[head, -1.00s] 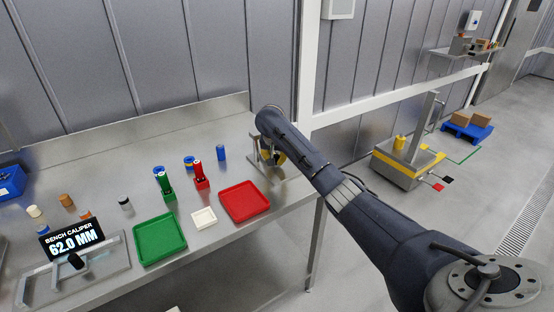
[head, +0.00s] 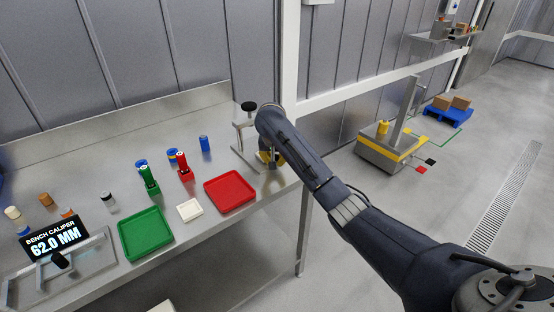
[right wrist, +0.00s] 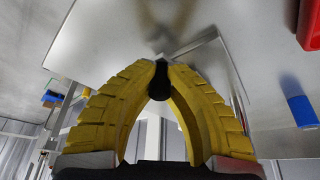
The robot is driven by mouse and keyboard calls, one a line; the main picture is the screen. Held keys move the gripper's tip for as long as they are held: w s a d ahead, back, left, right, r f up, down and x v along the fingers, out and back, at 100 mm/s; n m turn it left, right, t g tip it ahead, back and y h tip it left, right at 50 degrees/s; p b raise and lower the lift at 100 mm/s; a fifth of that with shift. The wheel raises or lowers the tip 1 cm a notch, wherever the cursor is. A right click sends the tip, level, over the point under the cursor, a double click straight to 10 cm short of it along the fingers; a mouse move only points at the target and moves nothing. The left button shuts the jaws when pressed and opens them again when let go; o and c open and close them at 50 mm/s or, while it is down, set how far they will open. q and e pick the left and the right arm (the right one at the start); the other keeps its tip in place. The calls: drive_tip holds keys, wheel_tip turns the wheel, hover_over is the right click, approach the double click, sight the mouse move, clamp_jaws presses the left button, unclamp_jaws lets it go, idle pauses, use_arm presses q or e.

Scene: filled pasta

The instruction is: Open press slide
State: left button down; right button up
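The press (head: 243,135) stands at the right end of the steel bench, a metal frame on a flat plate with a black knob (head: 248,106) on top. My right gripper (head: 270,157) is low at its right side, largely hidden by my own arm in the head view. In the right wrist view its yellow fingers (right wrist: 163,68) converge on a small dark handle (right wrist: 160,85), which sits between the tips. The fingers look closed on it. The slide itself cannot be made out clearly. My left gripper is not in view.
A red tray (head: 231,191), a white dish (head: 189,210) and a green tray (head: 146,233) lie left of the press. Red (head: 183,168) and green (head: 148,181) holders and a blue cylinder (head: 205,144) stand behind. The caliper display (head: 56,240) reads 62.0 MM.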

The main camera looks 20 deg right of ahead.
drive_tip(key=o, duration=0.7)
drive_tip(key=shift+d, duration=0.1)
drive_tip(key=v, duration=1.2)
idle(0.5)
idle(0.5)
